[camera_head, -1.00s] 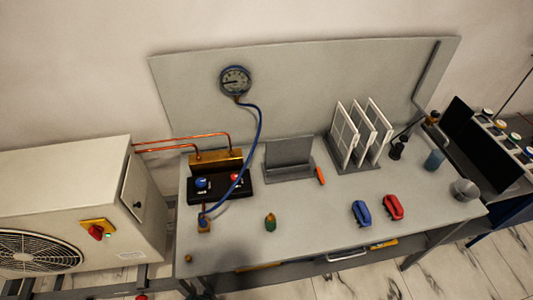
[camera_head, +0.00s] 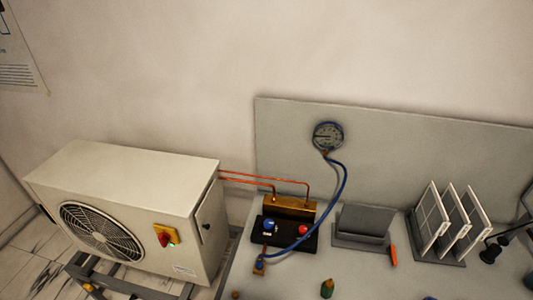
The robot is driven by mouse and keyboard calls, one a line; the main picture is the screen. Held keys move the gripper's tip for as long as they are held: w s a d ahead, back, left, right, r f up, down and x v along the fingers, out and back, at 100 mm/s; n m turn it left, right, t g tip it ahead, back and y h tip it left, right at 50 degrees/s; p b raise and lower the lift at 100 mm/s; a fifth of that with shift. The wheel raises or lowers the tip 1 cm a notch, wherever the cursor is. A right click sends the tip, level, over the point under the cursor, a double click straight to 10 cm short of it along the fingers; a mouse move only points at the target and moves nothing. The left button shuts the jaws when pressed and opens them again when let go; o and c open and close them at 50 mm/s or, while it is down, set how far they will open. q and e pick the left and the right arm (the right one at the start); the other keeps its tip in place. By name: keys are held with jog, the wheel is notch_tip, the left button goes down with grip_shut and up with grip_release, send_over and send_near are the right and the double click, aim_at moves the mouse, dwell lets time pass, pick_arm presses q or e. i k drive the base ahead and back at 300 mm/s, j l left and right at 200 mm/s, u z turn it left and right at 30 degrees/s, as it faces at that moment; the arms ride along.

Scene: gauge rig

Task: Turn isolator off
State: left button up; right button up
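The isolator (camera_head: 165,236) is a red rotary knob on a yellow plate, on the front face of the white outdoor unit (camera_head: 120,185), to the right of its fan grille. A small green light (camera_head: 173,240) shows at the plate's lower right. The knob's exact angle is too small to tell. Neither of my grippers is in this view.
A grey bench (camera_head: 232,281) stands right of the unit, with a gauge (camera_head: 327,136), blue hose (camera_head: 341,190), a black valve block (camera_head: 282,234) and upright white panels (camera_head: 434,216). Copper pipes (camera_head: 245,179) join unit and valve block. Tiled floor shows at left.

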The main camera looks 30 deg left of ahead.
aim_at(163, 238)
jog(key=u, duration=1.95)
jog(key=i+l+z, duration=0.1)
jog(key=l+z, duration=0.15)
jog(key=l, duration=0.25)
